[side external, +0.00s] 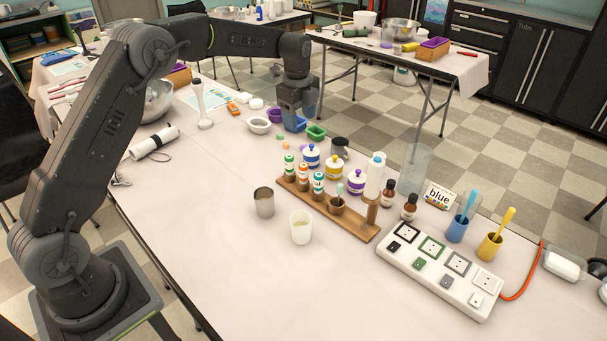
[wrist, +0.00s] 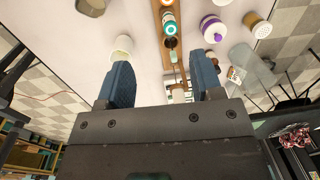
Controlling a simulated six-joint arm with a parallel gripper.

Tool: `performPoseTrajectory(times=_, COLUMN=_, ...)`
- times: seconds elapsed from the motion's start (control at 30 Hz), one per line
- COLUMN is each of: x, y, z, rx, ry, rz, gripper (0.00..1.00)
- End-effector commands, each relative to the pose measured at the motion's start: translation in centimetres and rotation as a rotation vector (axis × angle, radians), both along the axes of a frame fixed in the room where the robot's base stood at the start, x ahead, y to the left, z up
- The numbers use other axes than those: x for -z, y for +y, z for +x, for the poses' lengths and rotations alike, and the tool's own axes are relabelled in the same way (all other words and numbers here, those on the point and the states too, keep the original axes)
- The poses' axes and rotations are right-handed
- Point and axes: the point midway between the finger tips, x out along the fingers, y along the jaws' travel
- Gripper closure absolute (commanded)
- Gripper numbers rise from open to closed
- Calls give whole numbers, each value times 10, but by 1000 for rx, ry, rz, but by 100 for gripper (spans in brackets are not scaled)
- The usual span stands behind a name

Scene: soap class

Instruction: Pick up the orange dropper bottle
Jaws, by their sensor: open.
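A wooden rack (side external: 355,222) on the table holds several small white-capped bottles with coloured labels. The middle one, with an orange-red label, looks like the orange dropper bottle (side external: 304,172); its neighbours look green and teal. They stand upright, and their lower parts sit in the rack. My gripper (side external: 293,123) points down over the far part of the table, behind the rack and apart from it. In the wrist view its blue fingers (wrist: 160,82) are spread with nothing held between them. That view shows rack bottles at the top edge, where I cannot surely tell the orange one.
A metal cup (side external: 264,202) and a white cup (side external: 301,228) stand in front of the rack. Lidded jars (side external: 334,167), a white bottle (side external: 375,177) and a clear cylinder (side external: 414,168) crowd behind it. A power strip (side external: 440,268) lies right.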

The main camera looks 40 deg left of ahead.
Motion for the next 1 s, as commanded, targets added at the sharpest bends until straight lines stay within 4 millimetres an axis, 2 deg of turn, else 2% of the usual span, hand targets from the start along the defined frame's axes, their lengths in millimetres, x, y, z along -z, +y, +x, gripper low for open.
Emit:
performPoseTrajectory(times=0.03, x=19, y=6, z=9, rx=52, ry=21, rz=0, gripper=40)
performPoseTrajectory(times=0.1, x=37, y=11, z=17, rx=121, ry=37, rz=-1, gripper=40)
performPoseTrajectory(times=0.23, x=57, y=17, z=24, rx=199, ry=57, rz=-3, gripper=40)
performPoseTrajectory(times=0.43, x=80, y=18, z=26, rx=225, ry=64, rz=-4, gripper=40)
performPoseTrajectory(times=0.7, x=130, y=17, z=25, rx=223, ry=64, rz=-4, gripper=40)
performPoseTrajectory(times=0.8, x=142, y=17, z=26, rx=222, ry=61, rz=-3, gripper=40)
performPoseTrajectory(times=1.0, x=152, y=16, z=26, rx=222, ry=61, rz=-3, gripper=40)
